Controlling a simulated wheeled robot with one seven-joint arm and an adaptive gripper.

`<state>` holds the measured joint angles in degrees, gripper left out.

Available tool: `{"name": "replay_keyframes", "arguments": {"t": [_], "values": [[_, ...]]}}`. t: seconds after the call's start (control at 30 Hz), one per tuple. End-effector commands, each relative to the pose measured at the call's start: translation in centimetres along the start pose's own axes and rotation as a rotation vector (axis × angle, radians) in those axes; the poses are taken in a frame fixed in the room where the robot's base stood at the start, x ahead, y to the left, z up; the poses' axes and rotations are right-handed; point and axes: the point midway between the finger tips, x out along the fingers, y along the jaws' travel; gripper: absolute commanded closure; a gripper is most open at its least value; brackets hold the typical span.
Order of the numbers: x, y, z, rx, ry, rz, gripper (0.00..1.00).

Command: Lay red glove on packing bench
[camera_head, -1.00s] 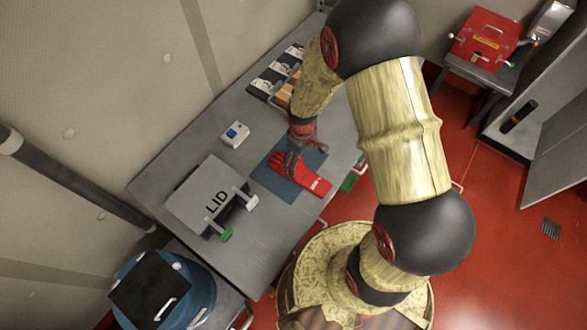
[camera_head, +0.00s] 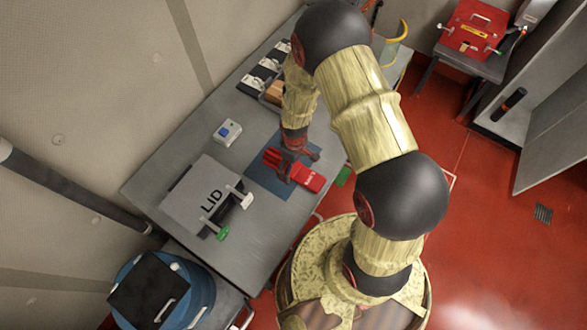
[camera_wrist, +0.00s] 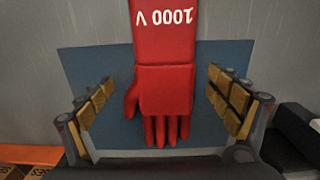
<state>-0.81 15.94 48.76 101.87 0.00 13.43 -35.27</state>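The red glove (camera_head: 310,180) rests over the blue mat on the grey packing bench (camera_head: 170,155). In the wrist view, the glove (camera_wrist: 165,88) has its fingers toward me and its cuff, marked "1000 V", at the top. My gripper (camera_head: 290,168) is low over the glove and hides its middle in the head view. In the wrist view, my gripper (camera_wrist: 160,100) is open, one finger on each side of the glove, with visible gaps between. Whether the glove touches the mat everywhere cannot be told.
The blue mat (camera_head: 262,180) lies under the glove. A grey lid (camera_head: 195,190) on a box stands left of it, with a blue-buttoned white device (camera_head: 227,132) behind. Dark packs (camera_head: 255,83) line the back. A blue drum (camera_head: 195,290) stands beside the bench.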

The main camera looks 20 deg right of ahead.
Motion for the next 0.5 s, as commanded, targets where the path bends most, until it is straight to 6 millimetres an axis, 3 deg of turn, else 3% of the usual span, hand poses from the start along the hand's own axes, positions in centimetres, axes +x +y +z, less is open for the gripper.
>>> {"name": "replay_keyframes", "arguments": {"t": [0.5], "values": [[-0.03, 0.01, 0.0, 0.0, 0.0, 0.0, 0.39]]}}
